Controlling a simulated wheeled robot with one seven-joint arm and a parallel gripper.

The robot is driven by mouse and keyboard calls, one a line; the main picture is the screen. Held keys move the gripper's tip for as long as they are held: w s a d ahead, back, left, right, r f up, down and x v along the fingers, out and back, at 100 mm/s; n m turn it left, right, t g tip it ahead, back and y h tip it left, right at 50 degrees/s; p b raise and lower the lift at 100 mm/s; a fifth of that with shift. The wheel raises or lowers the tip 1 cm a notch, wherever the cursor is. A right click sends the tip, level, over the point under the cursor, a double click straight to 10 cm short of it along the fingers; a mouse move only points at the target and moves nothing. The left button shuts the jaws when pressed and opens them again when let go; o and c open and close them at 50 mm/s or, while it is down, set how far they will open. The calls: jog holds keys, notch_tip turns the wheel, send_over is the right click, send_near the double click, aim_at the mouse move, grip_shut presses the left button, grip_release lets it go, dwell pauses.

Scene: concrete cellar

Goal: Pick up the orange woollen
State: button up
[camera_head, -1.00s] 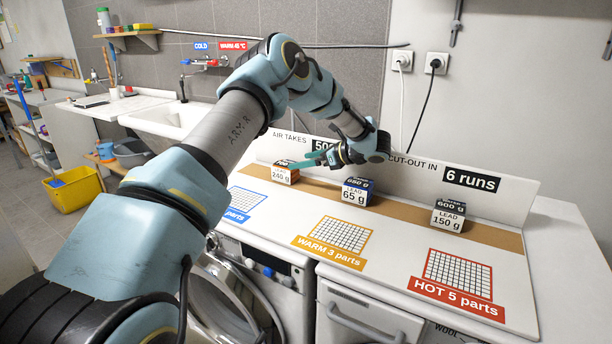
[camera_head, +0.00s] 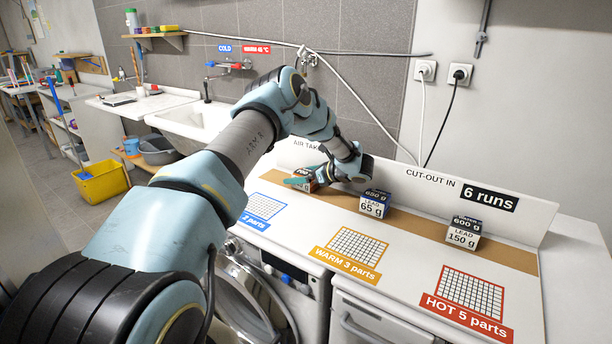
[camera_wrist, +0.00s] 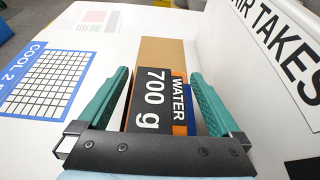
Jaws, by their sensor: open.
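The orange woollen block (camera_head: 309,172) stands at the left end of the brown strip on the worktop. My gripper (camera_head: 302,182) is down at it and partly hides it in the head view. In the wrist view the block (camera_wrist: 152,98) has a black top reading WATER 700 g and orange edges. My open teal fingers (camera_wrist: 160,74) stand on either side of it, with a gap at the right finger. I cannot tell whether the left finger touches it.
A blue-labelled block (camera_head: 374,203) and a dark-labelled block (camera_head: 464,233) stand farther right on the strip (camera_head: 420,225). An upright white board (camera_head: 530,205) runs behind them. The printed grids in front, including the warm one (camera_head: 357,246), are bare.

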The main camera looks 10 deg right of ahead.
jog(key=shift+w, duration=0.1)
jog(key=shift+c, duration=0.4)
jog(key=c, duration=1.4)
jog(key=shift+c, duration=0.2)
jog(key=shift+r, duration=0.15)
